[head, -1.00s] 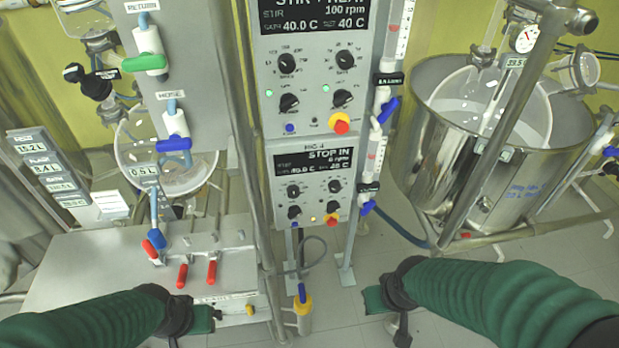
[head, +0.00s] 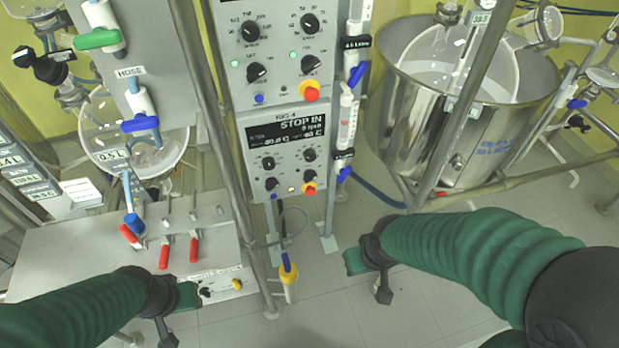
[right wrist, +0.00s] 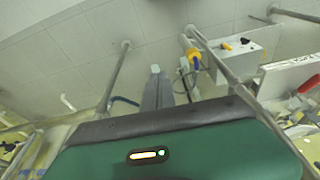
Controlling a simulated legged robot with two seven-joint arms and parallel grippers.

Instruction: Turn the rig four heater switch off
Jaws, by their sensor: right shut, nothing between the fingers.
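The rig four control box (head: 243,138) is the lower grey panel in the head view, with a display reading "STOP IN". Below the display are four dark knobs: upper left (head: 267,163), upper right (head: 309,154), lower left (head: 271,184) and lower right (head: 310,176). Their small labels are not legible, so I cannot tell which is the heater switch. An amber light (head: 291,189) glows below them. My right gripper (head: 383,291) is shut and empty, low and right of the box, apart from it. My left gripper (head: 168,334) is low at left; its jaws are unclear.
A red stop button on yellow (head: 309,189) sits just under the lower right knob. Another control box (head: 281,78) is above. A steel vessel (head: 405,128) stands right, a bench with red-handled valves (head: 70,260) left. Posts flank the box; the floor in front is open.

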